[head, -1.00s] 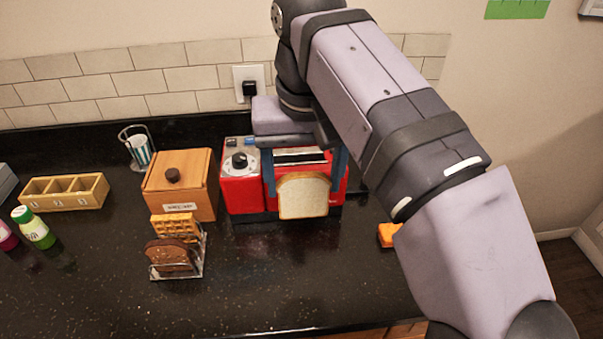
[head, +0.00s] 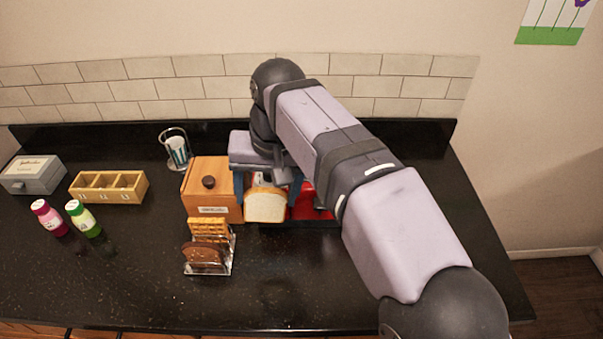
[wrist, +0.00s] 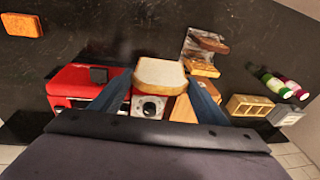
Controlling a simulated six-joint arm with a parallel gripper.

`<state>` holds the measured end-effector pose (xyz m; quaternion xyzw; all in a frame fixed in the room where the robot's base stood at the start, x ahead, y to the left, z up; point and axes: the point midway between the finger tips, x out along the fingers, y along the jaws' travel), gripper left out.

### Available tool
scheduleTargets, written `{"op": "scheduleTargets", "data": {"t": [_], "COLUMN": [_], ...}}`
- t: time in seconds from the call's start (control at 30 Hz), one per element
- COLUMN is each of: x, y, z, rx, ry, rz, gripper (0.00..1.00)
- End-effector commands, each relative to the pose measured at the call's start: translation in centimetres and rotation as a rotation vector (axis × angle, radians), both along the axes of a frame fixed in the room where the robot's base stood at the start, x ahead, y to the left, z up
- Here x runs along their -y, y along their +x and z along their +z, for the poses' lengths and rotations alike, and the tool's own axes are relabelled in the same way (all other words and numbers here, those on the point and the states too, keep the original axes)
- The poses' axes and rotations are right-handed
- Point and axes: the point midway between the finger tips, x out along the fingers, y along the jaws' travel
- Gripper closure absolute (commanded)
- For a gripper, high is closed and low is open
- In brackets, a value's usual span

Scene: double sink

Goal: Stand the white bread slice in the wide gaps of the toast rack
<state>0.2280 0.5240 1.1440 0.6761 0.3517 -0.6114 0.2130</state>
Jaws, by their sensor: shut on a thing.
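My gripper (head: 267,188) is shut on the white bread slice (head: 266,206), which has a brown crust. It holds the slice upright in front of the red toaster (head: 308,203), to the right of the wooden box. In the wrist view the slice (wrist: 160,75) sits between the two blue fingers. The wire toast rack (head: 232,262) stands in front of the wooden box, left of and nearer than the slice. A waffle (head: 209,229) stands in its back part and a dark brown bread slice (head: 203,255) in its front part. Its free gaps are hard to make out.
The wooden box (head: 212,188) with a knob stands behind the rack. A divided wooden tray (head: 109,188), a pink bottle (head: 48,217), a green bottle (head: 83,218) and a grey box (head: 32,174) are left. An orange piece (wrist: 22,25) lies apart. Front counter is clear.

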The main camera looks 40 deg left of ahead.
Motion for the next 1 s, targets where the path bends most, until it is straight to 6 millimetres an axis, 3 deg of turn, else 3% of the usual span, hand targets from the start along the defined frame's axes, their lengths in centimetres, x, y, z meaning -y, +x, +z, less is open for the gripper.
{"op": "scheduleTargets", "data": {"t": [0.03, 0.4, 0.7, 1.0], "x": [-1.1, -7.1, -8.9, -9.2], "y": [-0.9, -6.1, -8.5, -8.9], "z": [0.7, -2.4, -4.2, -4.8], "rx": [-0.015, -0.1, -0.133, -0.139], "ry": [0.005, 0.077, 0.107, 0.113], "rz": [0.004, -0.019, -0.044, -0.051], "gripper": [0.44, 0.44, 0.44, 0.44]}}
